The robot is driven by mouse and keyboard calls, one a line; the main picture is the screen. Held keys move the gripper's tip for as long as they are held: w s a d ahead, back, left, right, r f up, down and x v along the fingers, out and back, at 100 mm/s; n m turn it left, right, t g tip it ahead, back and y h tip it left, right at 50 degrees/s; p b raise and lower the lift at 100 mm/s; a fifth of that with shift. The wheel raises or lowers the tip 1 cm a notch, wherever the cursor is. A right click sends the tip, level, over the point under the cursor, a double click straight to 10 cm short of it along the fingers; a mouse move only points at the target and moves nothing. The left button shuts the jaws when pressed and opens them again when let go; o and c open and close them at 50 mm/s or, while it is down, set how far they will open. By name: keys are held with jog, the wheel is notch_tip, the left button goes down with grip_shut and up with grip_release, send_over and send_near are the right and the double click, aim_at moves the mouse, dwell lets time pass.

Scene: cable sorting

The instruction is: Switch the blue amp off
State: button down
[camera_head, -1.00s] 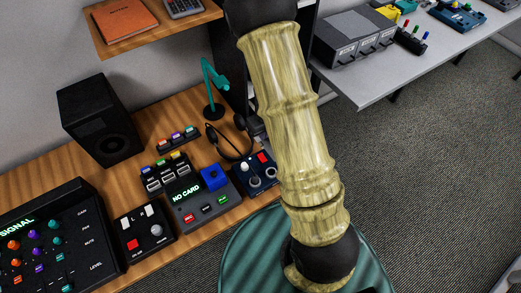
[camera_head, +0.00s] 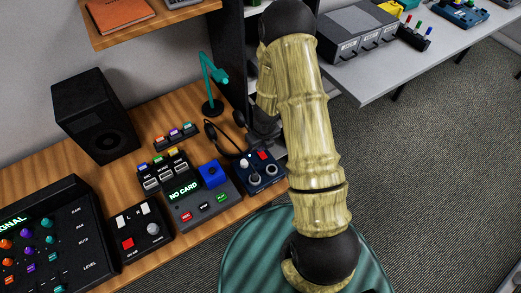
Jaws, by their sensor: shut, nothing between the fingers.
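The blue amp (camera_head: 262,181) is a small dark blue box on the wooden desk, to the right of the card recorder. It has a red switch (camera_head: 263,155) at its back, a pale knob at its left and grey round parts on top. Its right edge is close to my arm in the picture. The dark end of my arm, with my gripper (camera_head: 265,138), shows partly behind my pale upper links, just above and behind the amp. The fingers are small and dark, shut and empty. I cannot tell whether they touch the amp.
Left of the amp stand a recorder reading "NO CARD" (camera_head: 190,209) with a blue block, an L/R box (camera_head: 140,232) and a mixer (camera_head: 60,250). A grey table (camera_head: 370,85) stands at right.

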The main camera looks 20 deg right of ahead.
jog(key=shift+w+f, duration=0.1)
jog(key=shift+f, duration=0.85)
jog(key=shift+r+p, duration=0.1)
jog(key=shift+p, duration=1.05)
jog(key=shift+w+f, duration=0.1)
jog(key=shift+f, duration=0.15)
jog(key=shift+a+f, duration=0.1)
jog(key=shift+a, duration=0.05)
jog(key=shift+a+b, duration=0.15)
jog(key=shift+b, duration=0.15)
jog(key=shift+s+d+f+g+b, duration=0.1)
jog(key=shift+s+d+g+b, duration=0.15)
jog(key=shift+s+g+b, duration=0.15)
jog(key=shift+s+d, duration=0.25)
jog(key=shift+s, duration=0.25)
jog(key=shift+r, duration=0.2)
jog(key=shift+a+r, duration=0.1)
jog(key=shift+r, duration=0.05)
